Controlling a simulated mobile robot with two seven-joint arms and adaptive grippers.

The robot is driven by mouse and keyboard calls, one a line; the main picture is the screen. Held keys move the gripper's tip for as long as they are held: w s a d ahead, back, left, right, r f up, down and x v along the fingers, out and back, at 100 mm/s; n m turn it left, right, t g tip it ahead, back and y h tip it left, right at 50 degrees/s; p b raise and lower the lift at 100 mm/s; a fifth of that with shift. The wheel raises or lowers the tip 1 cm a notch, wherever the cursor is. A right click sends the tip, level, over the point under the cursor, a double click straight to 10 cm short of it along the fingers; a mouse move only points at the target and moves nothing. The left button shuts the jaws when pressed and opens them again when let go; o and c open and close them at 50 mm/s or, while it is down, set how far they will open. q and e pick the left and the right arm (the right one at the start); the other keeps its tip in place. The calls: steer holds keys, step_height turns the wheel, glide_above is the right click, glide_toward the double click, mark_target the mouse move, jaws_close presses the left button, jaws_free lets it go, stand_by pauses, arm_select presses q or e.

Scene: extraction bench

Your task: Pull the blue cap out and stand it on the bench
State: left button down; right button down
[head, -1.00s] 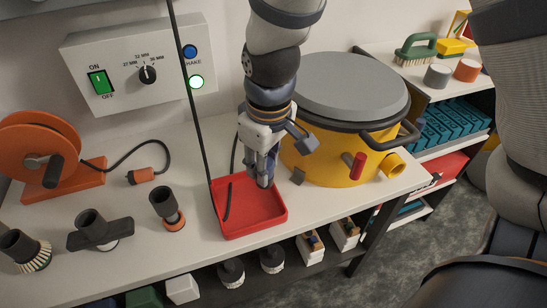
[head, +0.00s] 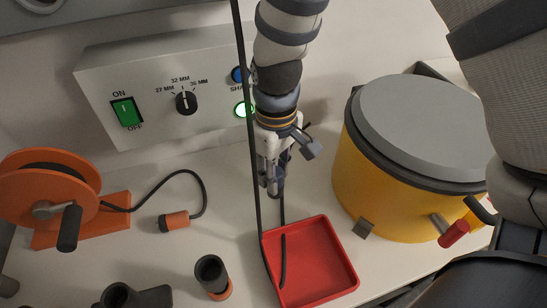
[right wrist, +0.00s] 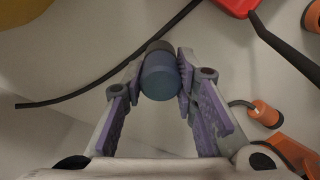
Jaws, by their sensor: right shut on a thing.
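My right gripper (head: 272,185) hangs over the bench (head: 215,245), just behind the red tray and in front of the control box. In the right wrist view the right gripper (right wrist: 160,85) is shut on a short teal-blue cylinder, which looks like the blue cap (right wrist: 160,78). A dark grey part (right wrist: 159,46) shows at the cap's far end. I cannot tell whether it is joined to the cap. In the head view the fingers hide most of the cap. I cannot tell its height above the bench. My left gripper is not in view.
The red tray (head: 268,242) stands at the bench front, with a black hose (head: 248,160) running down into it. A yellow drum (head: 375,205) stands right, the control box (head: 150,65) behind, and an orange reel (head: 35,185) left.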

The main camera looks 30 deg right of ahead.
steer(key=shift+f, duration=1)
steer(key=shift+f+b, duration=0.25)
steer(key=shift+b, duration=0.05)
steer(key=c, duration=1.2)
jaws_free()
step_height(320, 180, up, 12)
steer(key=shift+w+r, duration=0.1)
steer(key=shift+r, duration=0.05)
